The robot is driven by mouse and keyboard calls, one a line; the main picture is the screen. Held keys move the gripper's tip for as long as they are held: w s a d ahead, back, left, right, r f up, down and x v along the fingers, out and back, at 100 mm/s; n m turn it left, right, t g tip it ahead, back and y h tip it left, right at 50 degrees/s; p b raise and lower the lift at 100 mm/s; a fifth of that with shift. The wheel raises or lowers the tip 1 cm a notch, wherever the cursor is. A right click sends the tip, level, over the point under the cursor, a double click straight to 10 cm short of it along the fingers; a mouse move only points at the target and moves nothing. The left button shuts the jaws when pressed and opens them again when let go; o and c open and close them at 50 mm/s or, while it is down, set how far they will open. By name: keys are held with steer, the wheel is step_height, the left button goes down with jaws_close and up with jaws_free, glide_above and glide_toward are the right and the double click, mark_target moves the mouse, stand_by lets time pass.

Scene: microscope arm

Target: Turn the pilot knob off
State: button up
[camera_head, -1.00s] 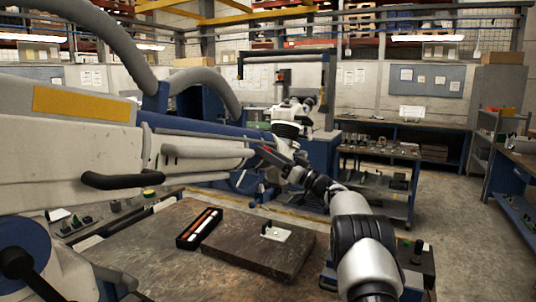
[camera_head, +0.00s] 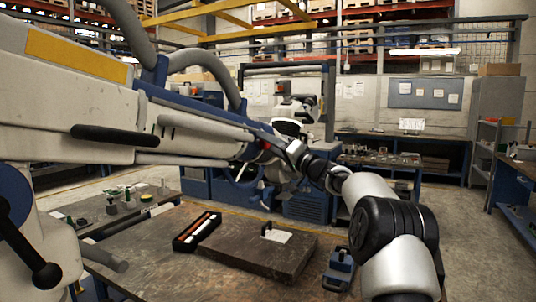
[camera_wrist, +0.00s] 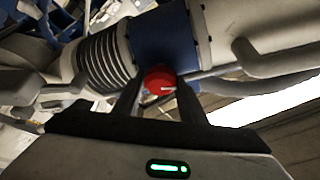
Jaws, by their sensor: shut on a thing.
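The pilot knob (camera_wrist: 160,80) is a round red knob with a pale pointer line, on the side of the large microscope arm (camera_wrist: 165,45) beside its blue section. In the wrist view the two dark fingers of my gripper (camera_wrist: 158,92) stand on either side of the knob, and the gripper is shut on it. In the head view my gripper (camera_head: 272,148) reaches the far end of the long white-and-blue arm. The knob shows there only as a small red spot (camera_head: 264,145). The exact pointer angle is hard to read.
A ribbed hose section (camera_wrist: 103,58) and pipes lie close around the knob. Below, a wooden worktable (camera_head: 150,262) carries a thick brown board (camera_head: 255,252) and a black tray (camera_head: 186,243) of rods. Open floor (camera_head: 475,230) lies to the right.

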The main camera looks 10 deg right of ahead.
steer(key=m+h, duration=0.1)
steer(key=m, duration=0.2)
steer(key=shift+h, duration=0.4)
steer(key=m+h+p, duration=0.1)
steer(key=m, duration=0.2)
steer(key=shift+r, duration=0.2)
steer(key=m+g+p, duration=0.1)
steer(key=m+p, duration=0.1)
steer(key=p, duration=0.1)
steer(key=m+p, duration=0.2)
steer(key=shift+m+g+h+p, duration=0.4)
steer(key=shift+f+m+p, duration=0.2)
steer(key=shift+m+p, duration=0.3)
steer(key=shift+p, duration=0.15)
steer(key=shift+f+g, duration=0.1)
steer(key=shift+g, duration=0.2)
steer(key=o, duration=1)
steer(key=b+v, duration=0.4)
steer(key=v, duration=1.3)
steer(key=shift+s, duration=0.3)
